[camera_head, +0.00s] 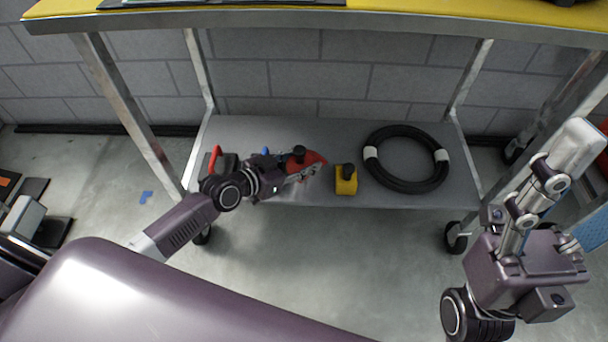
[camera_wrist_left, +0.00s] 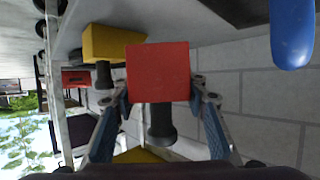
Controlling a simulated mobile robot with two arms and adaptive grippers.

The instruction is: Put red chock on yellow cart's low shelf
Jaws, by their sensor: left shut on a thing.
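The red chock (camera_head: 316,159) has a dark knob. My left gripper (camera_head: 301,172) is shut on it over the grey low shelf (camera_head: 285,130) of the yellow-topped cart (camera_head: 440,18). In the left wrist view the red chock (camera_wrist_left: 158,72) sits between the two fingers with its knob pointing down the picture. I cannot tell whether its base touches the shelf. My right gripper (camera_head: 548,180) is at the right, outside the cart, and its jaw opening cannot be made out.
On the shelf, a yellow chock (camera_head: 346,182) with a dark knob stands just right of the red one. A coiled black hose (camera_head: 405,187) lies further right. A dark item with a red handle (camera_head: 215,158) is at the left. Metal legs bound the shelf.

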